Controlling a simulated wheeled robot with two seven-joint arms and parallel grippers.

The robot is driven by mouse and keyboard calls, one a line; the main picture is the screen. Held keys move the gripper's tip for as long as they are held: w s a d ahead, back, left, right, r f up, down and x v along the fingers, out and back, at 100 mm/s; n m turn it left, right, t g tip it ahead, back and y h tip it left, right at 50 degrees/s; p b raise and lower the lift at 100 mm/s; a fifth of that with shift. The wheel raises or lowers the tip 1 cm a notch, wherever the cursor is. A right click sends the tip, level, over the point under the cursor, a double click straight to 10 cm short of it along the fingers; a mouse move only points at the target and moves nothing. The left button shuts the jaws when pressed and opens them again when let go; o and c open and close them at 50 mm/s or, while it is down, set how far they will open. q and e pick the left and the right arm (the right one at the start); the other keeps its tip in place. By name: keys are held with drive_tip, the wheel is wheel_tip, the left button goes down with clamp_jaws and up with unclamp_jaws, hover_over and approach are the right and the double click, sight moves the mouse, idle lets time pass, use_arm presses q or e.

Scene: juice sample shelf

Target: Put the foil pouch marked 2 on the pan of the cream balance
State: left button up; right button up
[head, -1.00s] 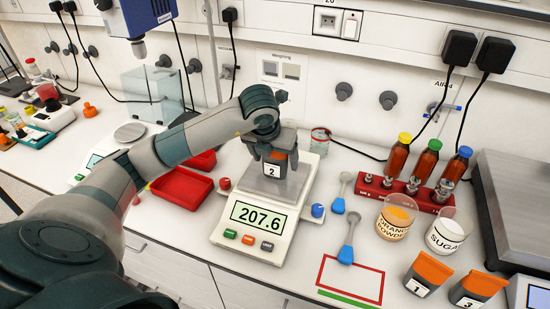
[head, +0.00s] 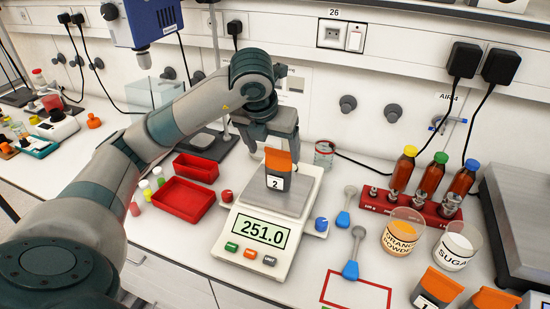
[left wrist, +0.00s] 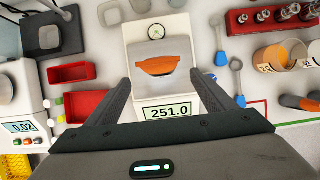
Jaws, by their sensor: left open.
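The foil pouch marked 2 (head: 278,170) has an orange top and a grey body with a white label. It stands upright on the grey pan (head: 301,200) of the cream balance (head: 246,254), whose display reads 251.0. In the left wrist view the pouch's orange top (left wrist: 162,66) shows over the pan, ahead of the fingers. My left gripper (head: 274,143) is open, above and behind the pouch, apart from it as far as I can see. Its two fingers also show in the left wrist view (left wrist: 155,92), spread with nothing between their tips. My right gripper is not in view.
Pouches marked 1 (head: 434,287) and 3 (head: 493,300) stand at the lower right. Red trays (head: 183,203) lie left of the balance.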

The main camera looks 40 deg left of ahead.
use_arm(q)
drive_tip(key=shift+s+r, duration=0.3)
drive_tip(key=shift+r, duration=0.25)
